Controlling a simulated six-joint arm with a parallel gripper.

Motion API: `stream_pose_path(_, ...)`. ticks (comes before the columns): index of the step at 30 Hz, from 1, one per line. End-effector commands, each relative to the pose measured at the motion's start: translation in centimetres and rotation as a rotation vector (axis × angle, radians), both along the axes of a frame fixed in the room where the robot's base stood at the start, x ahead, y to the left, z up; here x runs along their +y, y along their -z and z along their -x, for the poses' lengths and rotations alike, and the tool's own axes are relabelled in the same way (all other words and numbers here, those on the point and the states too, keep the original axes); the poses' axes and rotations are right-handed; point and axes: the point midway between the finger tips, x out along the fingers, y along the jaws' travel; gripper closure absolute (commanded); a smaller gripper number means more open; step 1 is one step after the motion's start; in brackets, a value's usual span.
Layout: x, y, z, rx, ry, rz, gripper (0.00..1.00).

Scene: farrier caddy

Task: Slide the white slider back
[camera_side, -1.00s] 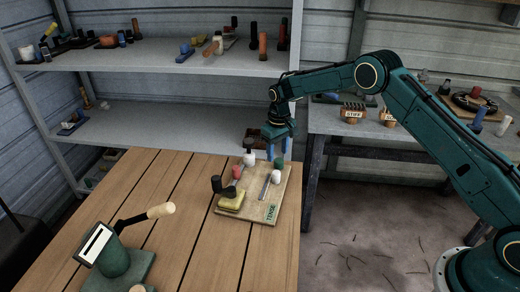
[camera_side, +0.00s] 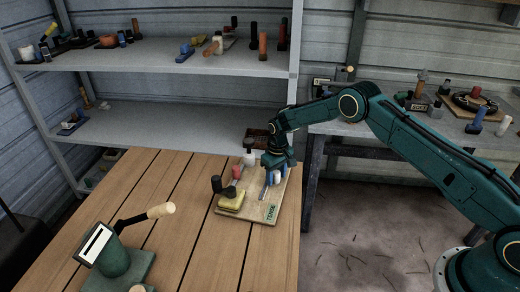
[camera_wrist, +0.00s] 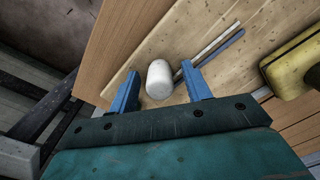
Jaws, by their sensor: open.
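A wooden board (camera_side: 252,210) marked "TENSE" lies on the table and carries two slotted tracks. A white knob stands at the right-hand track (camera_side: 264,193); in the wrist view the white knob (camera_wrist: 160,79) sits between my blue fingertips. My gripper (camera_side: 274,177) is open and low over the board, with a finger on each side of the knob. A gap shows to the left finger; the right finger is close, and I cannot tell if it touches. A red knob (camera_side: 236,172) and another white knob (camera_side: 249,160) stand at the left track. The green knob is hidden.
A yellow block (camera_side: 230,202) with dark posts sits at the board's front left, also in the wrist view (camera_wrist: 297,62). A green stand with a cream-tipped lever (camera_side: 160,210) is at the table's front left. Shelves stand behind; the table's middle is clear.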

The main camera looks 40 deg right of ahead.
Motion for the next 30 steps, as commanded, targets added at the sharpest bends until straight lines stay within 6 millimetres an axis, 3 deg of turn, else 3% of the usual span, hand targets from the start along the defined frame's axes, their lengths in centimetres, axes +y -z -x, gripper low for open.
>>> stream_pose_path(5,0.0,0.0,0.0,0.000,0.000,0.000,0.51)
stream_pose_path(13,0.0,0.0,0.0,0.000,0.000,0.000,1.00)
stream_pose_path(22,0.5,-0.1,0.3,0.001,-0.001,0.000,1.00)
stream_pose_path(30,2.9,0.0,2.1,0.002,-0.003,-0.001,1.00)
